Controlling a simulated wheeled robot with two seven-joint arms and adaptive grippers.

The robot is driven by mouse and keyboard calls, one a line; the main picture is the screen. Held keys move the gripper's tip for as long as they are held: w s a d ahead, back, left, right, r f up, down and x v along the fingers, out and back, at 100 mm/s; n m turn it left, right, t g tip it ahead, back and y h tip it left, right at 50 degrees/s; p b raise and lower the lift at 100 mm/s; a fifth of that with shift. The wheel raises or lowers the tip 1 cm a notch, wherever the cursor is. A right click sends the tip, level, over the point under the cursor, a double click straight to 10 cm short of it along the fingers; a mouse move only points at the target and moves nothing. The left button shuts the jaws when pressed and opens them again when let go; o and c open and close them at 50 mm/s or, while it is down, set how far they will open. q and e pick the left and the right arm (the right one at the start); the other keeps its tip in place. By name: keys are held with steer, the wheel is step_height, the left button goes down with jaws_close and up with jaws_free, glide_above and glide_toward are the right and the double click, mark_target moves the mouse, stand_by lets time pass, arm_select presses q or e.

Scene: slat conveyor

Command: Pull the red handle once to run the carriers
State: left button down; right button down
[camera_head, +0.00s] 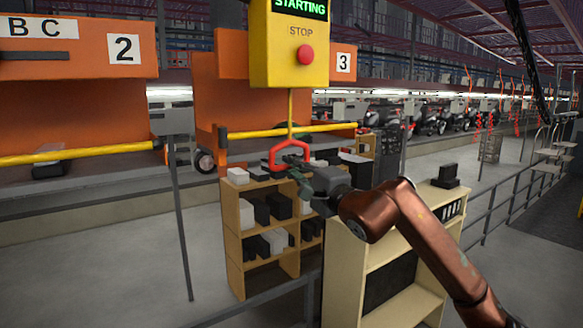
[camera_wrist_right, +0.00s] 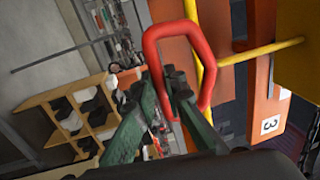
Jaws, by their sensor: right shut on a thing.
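The red handle (camera_head: 289,155) is a loop hanging on a yellow cord (camera_head: 290,112) below a yellow control box (camera_head: 290,45). The box has a red button marked STOP and a green display reading STARTING. My right gripper (camera_head: 296,167) comes in from the right and is shut on the lower part of the handle. In the right wrist view the red handle (camera_wrist_right: 180,62) stands large, with the gripper's green fingers (camera_wrist_right: 172,80) at its lower bar. The left gripper does not show in either view.
Orange carriers (camera_head: 75,75) marked 2 and 3 stand behind, with a yellow rail (camera_head: 85,155) in front. A wooden shelf (camera_head: 232,235) holding dark and white boxes is below the handle. A cream shelf (camera_head: 345,275) stands under my right arm. Grey railings run along the right.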

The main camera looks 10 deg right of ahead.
step_height(320, 180, up, 6)
steer(key=p, duration=0.4)
steer(key=shift+p, duration=0.35)
steer(key=c, duration=2)
jaws_free()
steer(key=shift+o, duration=0.2)
steer(key=b, duration=0.5)
glide_toward(291, 143)
steer(key=shift+w, duration=0.5)
steer(key=shift+a, duration=0.1)
